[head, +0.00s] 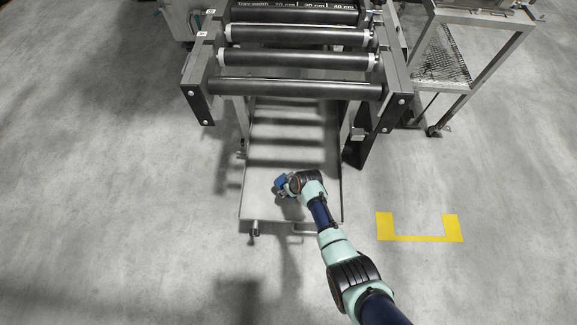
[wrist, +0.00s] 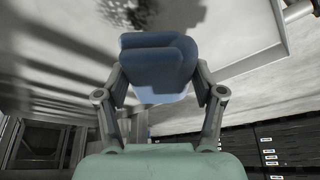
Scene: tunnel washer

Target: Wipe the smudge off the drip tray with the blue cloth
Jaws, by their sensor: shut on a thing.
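The drip tray (head: 262,206) is a pale shallow tray on the floor, its front part sticking out from under the rollers. My gripper (head: 285,186) is over the front part of the tray, shut on the folded blue cloth (head: 280,183). In the wrist view the cloth (wrist: 158,62) sits between both fingers. A dark speckled smudge (wrist: 124,12) shows on the tray just beyond the cloth, at the top edge of the wrist view. In the head view I cannot make out the smudge. I cannot tell whether the cloth touches the tray.
The roller conveyor (head: 300,88) stands over the back of the tray, with side legs close by. The tray's front has a handle (head: 303,227) and a drain spout (head: 255,229). A wheeled mesh cart (head: 440,60) stands at the right. Yellow floor marking (head: 420,238) lies on clear floor.

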